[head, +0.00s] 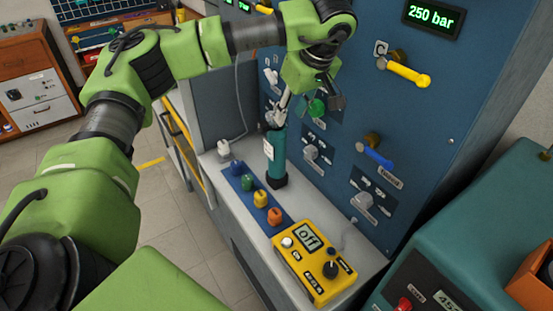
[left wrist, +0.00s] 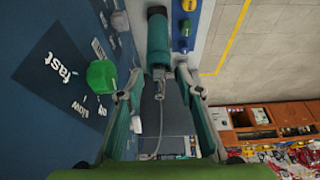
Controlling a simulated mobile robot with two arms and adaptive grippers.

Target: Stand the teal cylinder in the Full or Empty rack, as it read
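The teal cylinder (head: 276,158) stands upright on the pale ledge of the blue test panel. It has a white label and a dark base. My left gripper (head: 279,108) is at the cylinder's top, pointing down. In the left wrist view its two fingers (left wrist: 158,88) are spread, one on each side of the cylinder's top end (left wrist: 158,42); I see no clear contact. My right gripper is not in view. I cannot make out any rack marked Full or Empty.
A yellow meter (head: 313,262) reading "off" and several coloured knobs (head: 260,199) sit on the ledge near the cylinder. The panel display (head: 433,17) reads "250 bar". A green panel knob (left wrist: 101,76) is close to one finger. A teal machine (head: 465,245) stands at right.

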